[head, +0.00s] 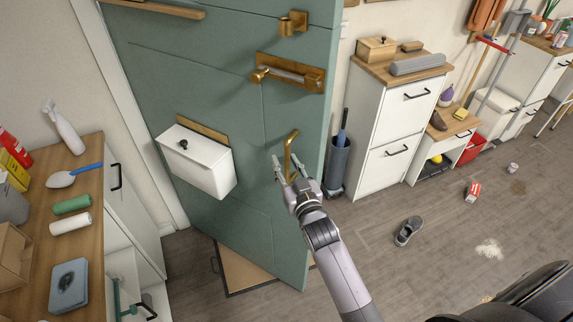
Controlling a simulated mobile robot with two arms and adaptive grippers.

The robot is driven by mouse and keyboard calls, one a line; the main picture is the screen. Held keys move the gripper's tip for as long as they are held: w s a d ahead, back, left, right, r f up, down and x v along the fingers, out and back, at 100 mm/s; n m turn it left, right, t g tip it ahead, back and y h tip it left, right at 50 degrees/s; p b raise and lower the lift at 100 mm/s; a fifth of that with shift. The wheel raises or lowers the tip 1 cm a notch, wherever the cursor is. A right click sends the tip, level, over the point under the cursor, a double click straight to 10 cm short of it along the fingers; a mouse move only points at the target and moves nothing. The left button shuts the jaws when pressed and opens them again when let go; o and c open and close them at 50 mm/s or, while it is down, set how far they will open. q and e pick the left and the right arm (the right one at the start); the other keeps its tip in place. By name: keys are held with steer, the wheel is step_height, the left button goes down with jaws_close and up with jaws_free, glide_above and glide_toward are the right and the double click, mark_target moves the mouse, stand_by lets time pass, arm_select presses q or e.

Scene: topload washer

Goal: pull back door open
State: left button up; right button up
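The green door (235,215) stands swung away from the wall, with floor visible past its free right edge. A brass upright handle (289,150) is on its face near that edge. My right gripper (286,168) is in front of the door at the handle's lower end. Its two fingers are spread, one on each side of the handle's lower part as seen from here. Whether they touch the handle or door I cannot tell. My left gripper is not in clear view.
A white box (197,160) and a brass bar (290,77) stick out from the door. A wooden-topped counter (88,228) with bottles is at left. A grey bin (338,162) and white cabinet (382,135) stand right of the door. A shoe (408,231) lies on open floor.

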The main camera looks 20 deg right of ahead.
steer(key=shift+s+f, duration=0.1)
steer(key=s, duration=1.1)
steer(key=shift+s+a, duration=0.2)
steer(key=shift+s, duration=0.2)
steer(key=shift+c, duration=0.6)
